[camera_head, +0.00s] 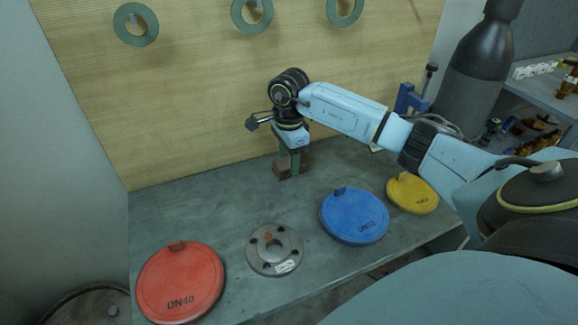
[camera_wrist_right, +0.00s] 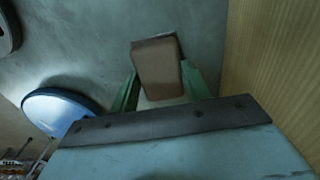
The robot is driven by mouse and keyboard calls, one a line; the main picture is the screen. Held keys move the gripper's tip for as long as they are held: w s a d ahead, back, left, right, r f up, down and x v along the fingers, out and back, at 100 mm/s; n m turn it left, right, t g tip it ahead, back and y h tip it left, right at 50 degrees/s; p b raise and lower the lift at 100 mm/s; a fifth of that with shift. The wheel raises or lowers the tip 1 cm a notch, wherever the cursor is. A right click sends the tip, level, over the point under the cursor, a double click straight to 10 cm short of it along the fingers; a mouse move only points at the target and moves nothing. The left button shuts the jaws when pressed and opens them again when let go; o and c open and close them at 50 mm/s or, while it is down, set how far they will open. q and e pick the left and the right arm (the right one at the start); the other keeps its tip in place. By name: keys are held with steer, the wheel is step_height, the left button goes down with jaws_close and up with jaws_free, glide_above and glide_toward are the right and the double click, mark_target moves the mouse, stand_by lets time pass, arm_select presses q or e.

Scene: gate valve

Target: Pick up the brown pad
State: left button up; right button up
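The brown pad (camera_head: 281,172) is a small block on the grey workbench near the back wall. It also shows in the right wrist view (camera_wrist_right: 158,67), in line with the fingers and reaching past their tips. My right gripper (camera_head: 293,165) points down at the pad, with its green fingers on either side of it. In the right wrist view the fingers (camera_wrist_right: 159,78) lie very close to the pad's sides. I cannot tell whether they press on it or whether it is lifted. My left gripper is not in view.
The grey workbench (camera_head: 190,215) holds a red disc (camera_head: 182,285), a grey flange (camera_head: 274,250), a blue disc (camera_head: 354,217) and a yellow disc (camera_head: 412,194). Green rings (camera_head: 136,24) hang on the wall behind. A dark cylinder (camera_head: 471,82) stands at right. The bench left of the pad is clear.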

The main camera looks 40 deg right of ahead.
steer(key=c, duration=0.3)
steer(key=shift+r, duration=0.1)
